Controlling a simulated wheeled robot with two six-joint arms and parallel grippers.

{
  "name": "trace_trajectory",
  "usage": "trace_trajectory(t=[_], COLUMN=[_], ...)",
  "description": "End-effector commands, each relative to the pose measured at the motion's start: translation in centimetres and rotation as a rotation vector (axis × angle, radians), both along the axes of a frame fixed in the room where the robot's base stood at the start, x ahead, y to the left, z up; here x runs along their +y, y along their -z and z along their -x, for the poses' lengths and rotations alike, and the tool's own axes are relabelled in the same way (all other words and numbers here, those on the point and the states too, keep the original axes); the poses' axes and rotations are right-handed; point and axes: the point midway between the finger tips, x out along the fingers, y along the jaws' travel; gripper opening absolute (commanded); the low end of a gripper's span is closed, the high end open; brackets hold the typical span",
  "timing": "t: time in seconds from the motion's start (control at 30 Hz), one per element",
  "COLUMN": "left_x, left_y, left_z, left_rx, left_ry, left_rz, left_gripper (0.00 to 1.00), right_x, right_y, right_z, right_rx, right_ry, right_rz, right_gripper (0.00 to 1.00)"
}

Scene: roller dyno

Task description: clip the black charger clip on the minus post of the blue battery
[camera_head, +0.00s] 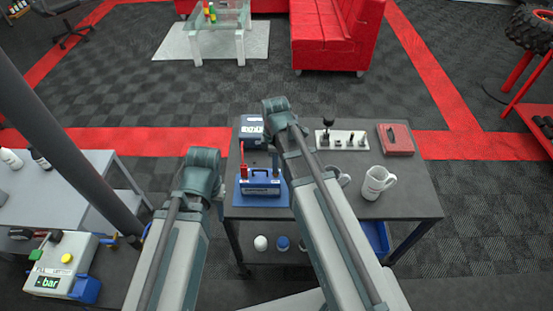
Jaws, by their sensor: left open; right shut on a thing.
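The blue battery (262,187) stands on a blue mat (247,201) on the dark table. A red clip (243,167) stands upright at its left post. The black charger clip (275,160) shows as a small dark upright shape over the battery's right side. My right gripper (271,143) is above that side, shut on the black clip; its fingers are mostly hidden by my wrist. I cannot tell whether the clip touches the minus post, which is hidden. My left gripper (219,190) is open, left of the battery by the table's left edge, partly hidden by its own wrist.
A dark blue box with a display (251,128) stands behind the battery. To the right are a white plate with levers (342,140), a red case (395,139), and a white mug (377,184); another cup is partly behind my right arm. The table's front right is clear.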

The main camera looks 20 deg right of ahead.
Motion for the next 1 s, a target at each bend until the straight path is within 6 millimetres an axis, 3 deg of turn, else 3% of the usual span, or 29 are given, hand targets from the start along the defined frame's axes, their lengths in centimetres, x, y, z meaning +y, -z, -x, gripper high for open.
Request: trace_trajectory(t=[1.0], left_x=[0.00], left_y=[0.58], left_z=[0.01], left_rx=[0.000], left_ry=[0.000], left_rz=[0.000], left_gripper=[0.50], right_x=[-0.01], right_y=[0.58], right_z=[-0.01], right_rx=[0.000], right_ry=[0.000], right_rz=[0.000], right_gripper=[0.00])
